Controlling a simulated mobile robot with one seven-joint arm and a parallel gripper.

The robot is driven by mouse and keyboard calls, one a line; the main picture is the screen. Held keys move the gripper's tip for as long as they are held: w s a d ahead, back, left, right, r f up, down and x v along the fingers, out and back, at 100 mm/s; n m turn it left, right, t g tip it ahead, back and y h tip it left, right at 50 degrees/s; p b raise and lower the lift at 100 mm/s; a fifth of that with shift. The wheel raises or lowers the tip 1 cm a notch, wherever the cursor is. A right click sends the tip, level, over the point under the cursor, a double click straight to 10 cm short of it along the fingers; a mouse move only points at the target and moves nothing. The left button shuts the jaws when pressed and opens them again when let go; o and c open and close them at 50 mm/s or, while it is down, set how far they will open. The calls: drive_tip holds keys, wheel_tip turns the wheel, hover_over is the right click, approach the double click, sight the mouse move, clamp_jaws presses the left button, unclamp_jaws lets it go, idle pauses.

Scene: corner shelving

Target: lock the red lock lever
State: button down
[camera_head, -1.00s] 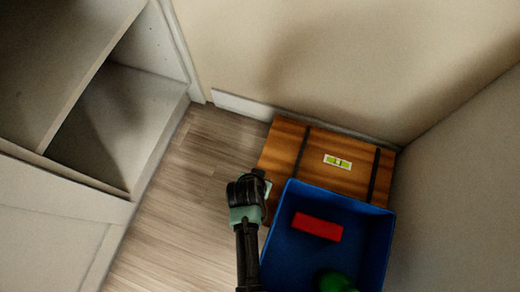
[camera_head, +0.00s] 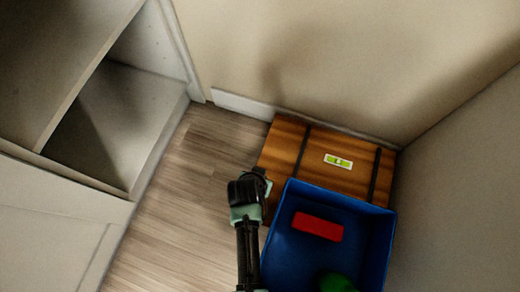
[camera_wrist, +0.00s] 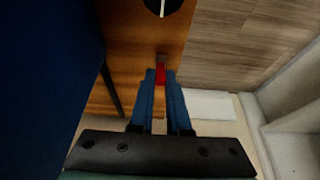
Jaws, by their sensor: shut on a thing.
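The red lock lever (camera_wrist: 161,75) shows in the wrist view as a small red piece between my fingertips, against the side of a wooden crate. My gripper (camera_wrist: 160,85) has blue fingers and is shut on the lever. In the head view my gripper (camera_head: 262,182) is at the left side of the wooden crate (camera_head: 283,148). The lever is hidden there by my arm. The crate also shows in the wrist view (camera_wrist: 130,45), with a round black fitting (camera_wrist: 168,4) near the top edge.
A blue bin (camera_head: 285,262) holding a red block (camera_head: 317,226) and a green object (camera_head: 336,282) sits in front of and partly over the crate. Walls stand behind and right. White shelving (camera_head: 110,120) is at the left. Bare wood floor (camera_head: 185,190) lies between.

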drive_tip(key=shift+s+f+t, duration=0.2)
drive_tip(key=shift+s+t, duration=0.2)
drive_tip(key=shift+t, duration=0.2)
drive_tip(key=shift+a+t+h, duration=0.1)
drive_tip(key=shift+t+h, duration=0.2)
drive_tip(key=c, duration=0.9)
unclamp_jaws()
drive_tip(key=p+v, duration=0.8)
drive_tip(key=v, duration=0.5)
